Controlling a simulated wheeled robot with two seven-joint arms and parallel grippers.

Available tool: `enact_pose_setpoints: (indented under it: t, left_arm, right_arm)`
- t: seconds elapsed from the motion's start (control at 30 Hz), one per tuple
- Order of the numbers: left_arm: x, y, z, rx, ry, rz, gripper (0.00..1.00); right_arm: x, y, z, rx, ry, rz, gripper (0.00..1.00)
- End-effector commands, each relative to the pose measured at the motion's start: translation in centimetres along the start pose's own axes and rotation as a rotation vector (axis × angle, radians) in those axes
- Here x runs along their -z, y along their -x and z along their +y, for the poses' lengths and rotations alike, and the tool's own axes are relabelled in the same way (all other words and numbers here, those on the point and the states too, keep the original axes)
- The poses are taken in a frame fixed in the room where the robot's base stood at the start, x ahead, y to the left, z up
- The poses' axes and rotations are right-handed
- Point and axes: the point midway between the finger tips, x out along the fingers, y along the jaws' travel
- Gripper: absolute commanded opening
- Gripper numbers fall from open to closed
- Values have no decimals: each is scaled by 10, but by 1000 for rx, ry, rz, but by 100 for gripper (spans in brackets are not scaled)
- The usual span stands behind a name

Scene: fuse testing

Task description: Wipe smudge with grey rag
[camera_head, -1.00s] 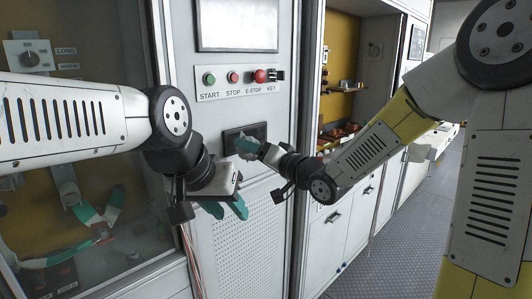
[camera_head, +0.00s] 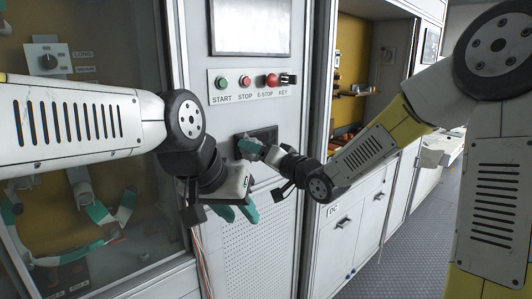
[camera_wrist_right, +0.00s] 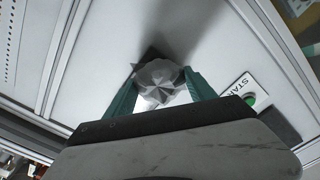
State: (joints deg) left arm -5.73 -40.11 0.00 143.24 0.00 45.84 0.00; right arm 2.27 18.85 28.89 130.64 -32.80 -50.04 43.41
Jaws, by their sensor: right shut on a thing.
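The grey rag (camera_wrist_right: 160,80) is crumpled between the teal fingers of my right gripper (camera_wrist_right: 160,92) in the right wrist view. The rag is in front of the pale cabinet panel; I cannot tell whether it touches. In the head view, my right gripper (camera_head: 252,147) is in front of a dark rectangular plate below the buttons. A dark patch (camera_wrist_right: 150,53) shows behind the rag in the wrist view; I cannot tell whether it is the smudge or part of the plate. My left gripper (camera_head: 238,213) is open and empty, lower and in front of the panel.
The button strip (camera_head: 252,85) with START, STOP, E-STOP and KEY is just above my right gripper. A screen (camera_head: 250,27) is higher up. A glass-fronted cabinet (camera_head: 95,215) stands at left, an open shelf at right.

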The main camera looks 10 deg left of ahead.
Motion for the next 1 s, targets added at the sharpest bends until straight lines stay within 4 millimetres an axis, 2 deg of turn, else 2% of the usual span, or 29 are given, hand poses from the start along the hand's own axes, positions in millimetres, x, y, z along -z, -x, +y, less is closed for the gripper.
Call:
enact_pose_setpoints:
  t: [1.0]
  left_arm:
    - [0,0,0,0,0,0,36]
  right_arm:
    - [0,-19,0,1,0,0,26]
